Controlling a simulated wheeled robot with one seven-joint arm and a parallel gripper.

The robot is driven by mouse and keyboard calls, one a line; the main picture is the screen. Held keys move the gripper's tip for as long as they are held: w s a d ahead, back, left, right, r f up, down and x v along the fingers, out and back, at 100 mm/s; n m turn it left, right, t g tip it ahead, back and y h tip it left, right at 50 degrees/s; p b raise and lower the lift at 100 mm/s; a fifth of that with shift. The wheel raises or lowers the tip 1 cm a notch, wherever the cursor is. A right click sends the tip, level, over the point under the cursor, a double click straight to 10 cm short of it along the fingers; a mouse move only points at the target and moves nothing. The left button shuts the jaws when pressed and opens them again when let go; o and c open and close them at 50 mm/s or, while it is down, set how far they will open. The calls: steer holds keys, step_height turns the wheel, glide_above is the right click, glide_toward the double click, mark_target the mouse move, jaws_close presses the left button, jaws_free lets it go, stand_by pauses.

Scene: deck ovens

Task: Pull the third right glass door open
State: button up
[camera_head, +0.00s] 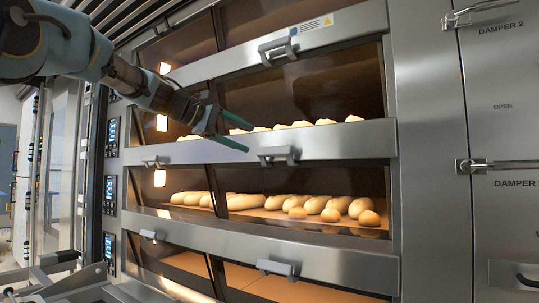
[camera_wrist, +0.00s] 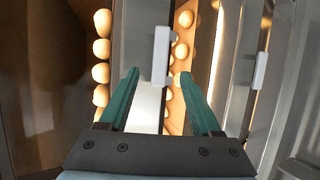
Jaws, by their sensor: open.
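The oven's right column has stacked glass doors with steel rails. Its handles are an upper one (camera_head: 277,50), a middle one (camera_head: 278,156) and a lower one (camera_head: 278,270). Glass panes show between the rails, one with loaves behind it (camera_head: 300,190); which pane counts as third I cannot tell for sure. My gripper (camera_head: 249,139) is open and empty, with green fingers in front of the oven, left of and slightly above the middle handle. In the wrist view, a pale handle (camera_wrist: 162,55) on a steel rail lies between and beyond my fingertips (camera_wrist: 160,73), apparently not gripped.
A left column of doors has its own handles (camera_head: 151,162). Lit control panels (camera_head: 110,190) line the oven's left edge. Steel damper doors with latches (camera_head: 495,166) stand at the right. In the wrist view, another pale handle (camera_wrist: 260,70) is at the right.

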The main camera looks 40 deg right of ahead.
mark_target(273, 151)
steer(key=p+x, duration=0.1)
steer(key=x, duration=0.8)
steer(key=shift+s+d+f, duration=0.1)
jaws_close()
stand_by(1.2)
